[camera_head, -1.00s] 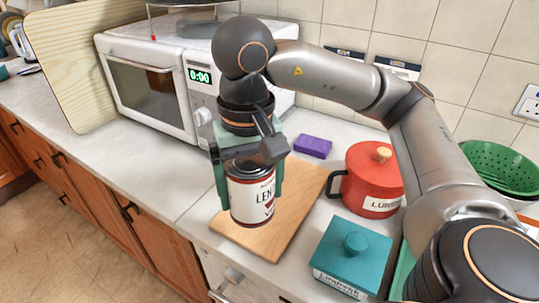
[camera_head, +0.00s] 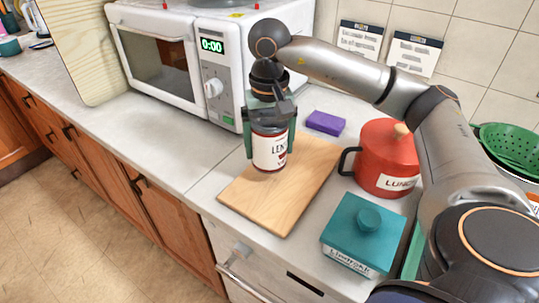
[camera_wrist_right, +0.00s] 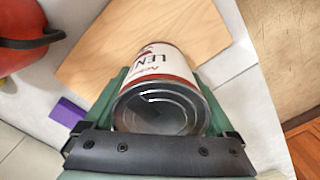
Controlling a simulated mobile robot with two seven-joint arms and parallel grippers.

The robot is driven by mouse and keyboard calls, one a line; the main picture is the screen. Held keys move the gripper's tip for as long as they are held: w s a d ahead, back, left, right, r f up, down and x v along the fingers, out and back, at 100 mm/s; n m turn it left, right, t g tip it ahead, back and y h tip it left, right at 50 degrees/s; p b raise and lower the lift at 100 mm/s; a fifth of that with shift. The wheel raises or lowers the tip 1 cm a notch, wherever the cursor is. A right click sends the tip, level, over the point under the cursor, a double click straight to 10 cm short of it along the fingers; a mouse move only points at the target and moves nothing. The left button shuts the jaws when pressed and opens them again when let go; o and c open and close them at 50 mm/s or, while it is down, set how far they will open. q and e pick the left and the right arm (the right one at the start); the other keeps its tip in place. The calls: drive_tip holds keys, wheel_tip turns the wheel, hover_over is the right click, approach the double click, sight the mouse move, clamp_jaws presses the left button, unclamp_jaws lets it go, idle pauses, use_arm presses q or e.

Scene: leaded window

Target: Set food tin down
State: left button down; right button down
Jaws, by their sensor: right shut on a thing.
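The food tin (camera_head: 269,149) has a white label with dark red bands and lettering, and it stands upright over the far left part of a wooden board (camera_head: 262,203). My right gripper (camera_head: 270,140) comes from above, with its green fingers shut on the sides of the tin. In the right wrist view the tin (camera_wrist_right: 160,100) shows its metal lid between the gripper's fingers (camera_wrist_right: 163,108), with the board (camera_wrist_right: 140,30) beyond. I cannot tell whether the tin's base touches the board. My left gripper is not in view.
A red pot (camera_head: 386,160) and a teal lidded box (camera_head: 363,236) stand right of the board. A purple sponge (camera_head: 325,122) lies behind it. A white microwave (camera_head: 215,75) stands at the back left. The front part of the board is bare.

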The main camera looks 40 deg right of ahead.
sight(269, 156)
drive_tip(key=shift+w+d+f, duration=0.15)
drive_tip(key=shift+f, duration=0.8)
drive_tip(key=shift+w+d+f, duration=0.1)
drive_tip(key=shift+f, duration=0.85)
drive_tip(key=shift+f, duration=0.2)
drive_tip(key=shift+c, duration=0.5)
unclamp_jaws()
drive_tip(key=shift+o, duration=0.5)
drive_tip(key=shift+r, duration=0.1)
